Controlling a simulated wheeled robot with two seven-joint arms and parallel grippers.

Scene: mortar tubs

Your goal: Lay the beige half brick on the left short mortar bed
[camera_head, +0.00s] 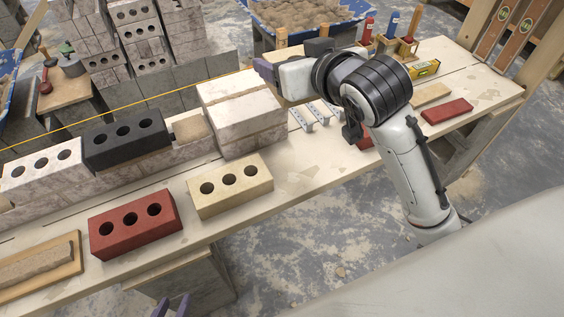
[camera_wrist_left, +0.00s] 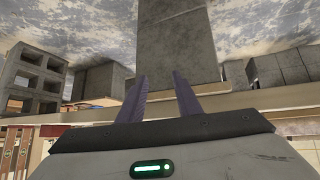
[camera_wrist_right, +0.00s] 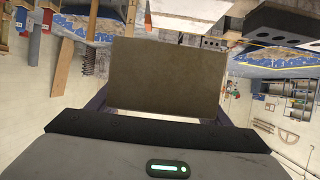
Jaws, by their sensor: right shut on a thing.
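My right gripper (camera_head: 266,71) is at the back right of the pale stepped blocks (camera_head: 243,118) at the wall's end. In the right wrist view it is shut on a plain block, the beige half brick (camera_wrist_right: 165,75), which looks dull brown in shade. In the head view I cannot make out the half brick clearly. A short tan mortar bed (camera_head: 190,128) lies on the wall between the black brick (camera_head: 125,136) and the pale blocks. I cannot tell whether it is the left one. My left gripper (camera_head: 172,306) is low, in front of the bench; its fingers (camera_wrist_left: 161,92) are apart and empty.
A red holed brick (camera_head: 134,224) and a beige holed brick (camera_head: 230,186) stand on the bench (camera_head: 320,165) before the wall. A mortar strip (camera_head: 38,263) lies on a board at left. A yellow string runs along the wall. A spirit level (camera_head: 425,69) lies right.

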